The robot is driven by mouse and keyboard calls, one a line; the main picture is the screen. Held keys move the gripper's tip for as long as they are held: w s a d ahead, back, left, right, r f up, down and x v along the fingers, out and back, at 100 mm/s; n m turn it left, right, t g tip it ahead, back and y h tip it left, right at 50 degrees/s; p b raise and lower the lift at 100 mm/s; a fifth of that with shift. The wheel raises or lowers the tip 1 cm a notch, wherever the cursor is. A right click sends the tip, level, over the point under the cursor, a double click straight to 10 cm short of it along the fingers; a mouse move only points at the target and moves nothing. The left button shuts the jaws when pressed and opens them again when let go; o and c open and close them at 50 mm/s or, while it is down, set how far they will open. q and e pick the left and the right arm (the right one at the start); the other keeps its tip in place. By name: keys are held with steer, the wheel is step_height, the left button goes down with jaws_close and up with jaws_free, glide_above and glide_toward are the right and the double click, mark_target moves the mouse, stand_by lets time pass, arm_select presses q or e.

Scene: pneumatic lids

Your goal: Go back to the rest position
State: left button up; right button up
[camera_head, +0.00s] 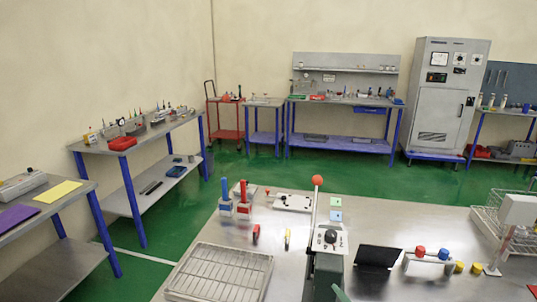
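Neither of my grippers shows clearly in the head view. The steel worktable (380,222) fills the lower middle and right. On it a lever with a red ball knob (318,180) stands upright beside a control box with a dial (329,239). A fixture with red and blue caps (430,262) sits at the right, with two yellow caps (460,267) beside it. Two blocks with red and blue handles (243,195) stand at the back left. A slatted metal tray (219,246) lies at the front left. A small green sliver at the bottom edge is unclear.
A black plate (378,257) lies right of the control box. A wire basket (487,222) and a white stand (518,210) are at the right edge. Side benches (150,133) line the left wall. A grey cabinet (440,95) stands at the back. Green floor (180,225) lies open at the left.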

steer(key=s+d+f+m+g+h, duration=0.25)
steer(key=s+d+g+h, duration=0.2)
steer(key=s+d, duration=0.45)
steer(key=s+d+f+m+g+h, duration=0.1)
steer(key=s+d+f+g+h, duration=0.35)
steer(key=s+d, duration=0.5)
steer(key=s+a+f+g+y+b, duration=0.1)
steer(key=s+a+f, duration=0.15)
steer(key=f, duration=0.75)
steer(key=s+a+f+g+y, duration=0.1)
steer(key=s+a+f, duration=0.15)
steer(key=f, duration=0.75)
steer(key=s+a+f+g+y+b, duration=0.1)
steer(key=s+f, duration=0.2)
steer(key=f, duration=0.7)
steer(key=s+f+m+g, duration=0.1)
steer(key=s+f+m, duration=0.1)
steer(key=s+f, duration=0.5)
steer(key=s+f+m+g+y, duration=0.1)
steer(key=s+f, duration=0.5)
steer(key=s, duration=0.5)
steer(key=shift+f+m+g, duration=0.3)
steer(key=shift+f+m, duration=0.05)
